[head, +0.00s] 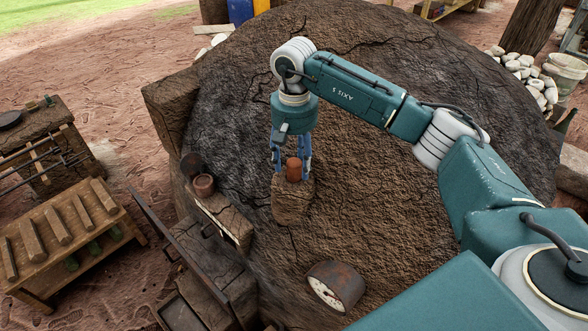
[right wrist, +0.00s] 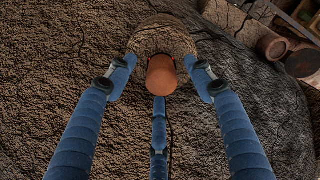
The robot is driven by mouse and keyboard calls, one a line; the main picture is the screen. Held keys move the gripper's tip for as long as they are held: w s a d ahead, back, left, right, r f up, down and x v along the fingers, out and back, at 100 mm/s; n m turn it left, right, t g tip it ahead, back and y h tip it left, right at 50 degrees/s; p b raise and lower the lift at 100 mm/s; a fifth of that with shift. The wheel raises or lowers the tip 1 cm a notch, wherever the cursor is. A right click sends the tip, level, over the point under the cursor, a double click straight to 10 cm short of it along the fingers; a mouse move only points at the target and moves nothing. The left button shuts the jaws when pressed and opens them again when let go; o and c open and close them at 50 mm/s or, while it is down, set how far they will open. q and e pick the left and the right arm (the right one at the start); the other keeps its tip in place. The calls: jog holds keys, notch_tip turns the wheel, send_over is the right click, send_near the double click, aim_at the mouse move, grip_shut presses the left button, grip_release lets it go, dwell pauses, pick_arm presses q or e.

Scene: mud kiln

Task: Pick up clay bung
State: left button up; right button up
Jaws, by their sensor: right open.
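The clay bung (head: 293,170) is a small reddish-brown cylinder. It stands upright on top of a short mud stub (head: 292,203) on the kiln's side. My right gripper (head: 290,158) points down over it with blue fingers around the bung. In the right wrist view the bung (right wrist: 161,76) sits between the spread fingers of my right gripper (right wrist: 160,82), with gaps at its left and right. The third finger is close below it in that view; I cannot tell whether it touches. My left gripper is not in view.
The mud kiln (head: 375,180) fills the middle. A small clay pot (head: 204,185) sits on a ledge to the left. A round gauge (head: 336,286) is on the kiln's lower front. A wooden bench (head: 65,240) stands at left.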

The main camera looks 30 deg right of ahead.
jog(key=shift+f, duration=1.3)
jog(key=shift+r, duration=0.1)
grip_shut()
